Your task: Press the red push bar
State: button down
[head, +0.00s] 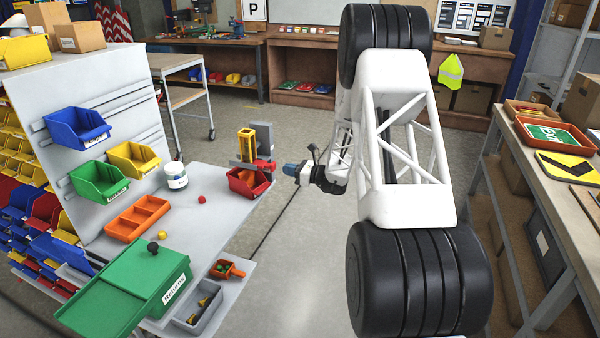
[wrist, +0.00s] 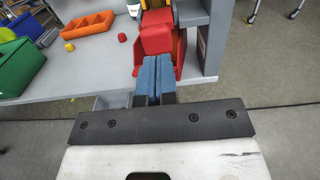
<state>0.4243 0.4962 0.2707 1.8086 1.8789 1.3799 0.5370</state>
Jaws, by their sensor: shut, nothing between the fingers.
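The red push bar (head: 263,165) sticks out from the front of a yellow and grey dispenser (head: 246,145) on the grey bench. In the wrist view, the push bar (wrist: 156,40) is a red block straight ahead of my fingertips. My gripper (head: 287,169) has blue fingers and is shut and empty. In the head view it is just right of the push bar, with a small gap showing. In the wrist view the gripper (wrist: 154,58) overlaps the block's lower edge, and I cannot tell whether they touch. A red bin (head: 245,184) sits below the bar.
A grey post (wrist: 211,35) stands close on the right in the wrist view. A white tub (head: 176,176), a red piece (head: 202,199), an orange tray (head: 137,218) and a green lidded box (head: 150,275) are on the left. The floor right of the bench is clear.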

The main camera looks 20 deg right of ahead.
aim_at(275, 166)
jog(key=shift+x, duration=1.6)
jog(key=shift+x, duration=2.6)
jog(key=shift+a, duration=0.1)
jog(key=v, duration=1.4)
jog(key=shift+d, duration=0.2)
jog(key=shift+s, duration=0.1)
